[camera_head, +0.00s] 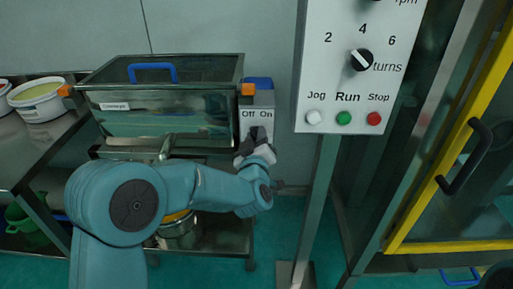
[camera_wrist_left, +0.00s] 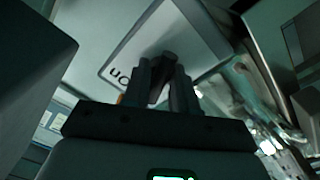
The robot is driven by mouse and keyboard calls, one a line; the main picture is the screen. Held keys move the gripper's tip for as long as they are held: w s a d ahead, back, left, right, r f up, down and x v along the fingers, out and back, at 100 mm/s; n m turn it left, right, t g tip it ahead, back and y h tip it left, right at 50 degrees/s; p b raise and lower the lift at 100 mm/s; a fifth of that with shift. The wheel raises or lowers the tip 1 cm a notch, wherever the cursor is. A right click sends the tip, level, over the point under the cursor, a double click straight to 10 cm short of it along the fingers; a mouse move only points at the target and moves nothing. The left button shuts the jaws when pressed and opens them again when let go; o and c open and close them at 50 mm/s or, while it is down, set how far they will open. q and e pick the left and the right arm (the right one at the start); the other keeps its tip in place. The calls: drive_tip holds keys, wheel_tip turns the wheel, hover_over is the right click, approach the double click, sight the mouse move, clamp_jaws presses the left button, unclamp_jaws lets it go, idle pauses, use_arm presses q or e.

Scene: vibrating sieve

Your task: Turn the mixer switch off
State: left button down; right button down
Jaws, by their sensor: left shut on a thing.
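The switch box (camera_head: 257,112) is a pale panel marked "Off" and "On", with a blue top, at the right end of the steel mixer or sieve box. My left gripper (camera_head: 258,137) is at the front of this panel, just below the labels, and covers its lower part. In the left wrist view the panel (camera_wrist_left: 190,38) shows tilted with the "On" label upside down. The dark switch knob (camera_wrist_left: 168,62) sits between the fingers of my left gripper (camera_wrist_left: 165,84), which are shut on it. Which label the knob points to cannot be told. My right gripper is not in view.
A control panel (camera_head: 318,92) with a dial and Jog, Run and Stop buttons stands on a post close to the right. A yellow-framed door (camera_head: 440,247) is further right. The steel box (camera_head: 165,122) with a blue handle is behind my left arm. White tubs (camera_head: 38,106) stand left.

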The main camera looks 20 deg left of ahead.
use_arm(q)
drive_tip(key=shift+n+b, duration=0.55)
drive_tip(key=shift+n, duration=0.05)
drive_tip(key=c, duration=0.9)
unclamp_jaws()
drive_tip(key=shift+s, duration=0.1)
drive_tip(key=v, duration=1.6)
drive_tip(key=shift+s, duration=0.1)
